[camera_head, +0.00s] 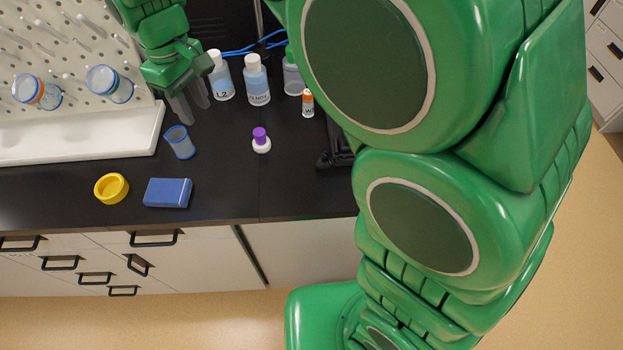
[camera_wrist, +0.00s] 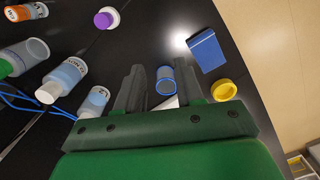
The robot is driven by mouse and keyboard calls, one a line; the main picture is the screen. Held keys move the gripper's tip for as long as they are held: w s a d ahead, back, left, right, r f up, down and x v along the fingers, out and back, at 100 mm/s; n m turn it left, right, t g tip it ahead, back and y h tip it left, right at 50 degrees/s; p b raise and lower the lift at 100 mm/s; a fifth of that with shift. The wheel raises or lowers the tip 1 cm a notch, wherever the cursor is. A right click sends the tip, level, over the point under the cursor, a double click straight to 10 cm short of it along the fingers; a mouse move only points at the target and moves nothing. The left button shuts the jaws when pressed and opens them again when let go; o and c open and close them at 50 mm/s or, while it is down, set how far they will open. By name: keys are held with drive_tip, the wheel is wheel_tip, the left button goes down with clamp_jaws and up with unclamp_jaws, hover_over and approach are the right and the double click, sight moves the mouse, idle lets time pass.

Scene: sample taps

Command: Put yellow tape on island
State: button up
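The yellow tape (camera_head: 111,188) is a round roll lying on the black counter near its front edge, left of a blue box. It also shows in the wrist view (camera_wrist: 224,91), beyond the right fingertip. My gripper (camera_head: 188,108) is above the back of the counter, near the white bottles. In the wrist view my gripper (camera_wrist: 168,84) has its two fingers spread apart with nothing held between them. A small blue-rimmed beaker (camera_wrist: 165,80) appears in the gap, on the counter below. I cannot make out which surface is the island.
The blue box (camera_head: 168,192) and the beaker (camera_head: 179,142) stand close to the tape. A purple-capped bottle (camera_head: 261,140) is to the right. White bottles (camera_head: 257,80) line the back. A pegboard rack (camera_head: 70,60) stands at left. The counter's front right is clear.

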drive_tip(key=s+d+r+m, duration=0.1)
drive_tip(key=s+d+m, duration=0.2)
drive_tip(key=d, duration=0.8)
drive_tip(key=s+d+m, duration=0.3)
drive_tip(key=d, duration=0.7)
drive_tip(key=s+d+f+m, duration=0.1)
drive_tip(key=s+d+m, duration=0.2)
drive_tip(key=s+d, duration=0.3)
drive_tip(key=s+d+f+m+g, duration=0.1)
drive_tip(key=s+d+f+m, duration=0.1)
drive_tip(key=s+d, duration=0.4)
drive_tip(key=s, duration=0.3)
drive_tip(key=shift+m, duration=0.4)
